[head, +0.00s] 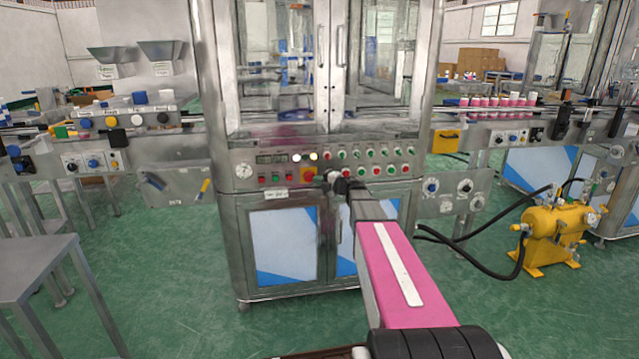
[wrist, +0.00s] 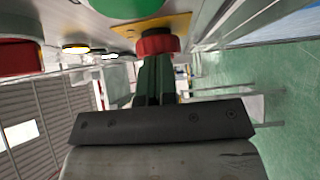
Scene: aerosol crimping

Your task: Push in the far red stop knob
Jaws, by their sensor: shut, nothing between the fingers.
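A red stop knob on a yellow plate (head: 307,172) sits low on the control panel of the steel cabinet machine in the head view. In the wrist view a red knob (wrist: 158,42) on a yellow plate stands just beyond my fingertips. My gripper (wrist: 156,62) is shut and empty, its fingers pointing at that knob. Whether the tips touch it I cannot tell. In the head view my gripper (head: 330,178) is at the panel, just right of the yellow plate, and my arm hides part of the panel behind it.
A large green button (wrist: 125,8) is close to my fingers. A yellow machine with black hoses (head: 556,238) stands on the green floor at right.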

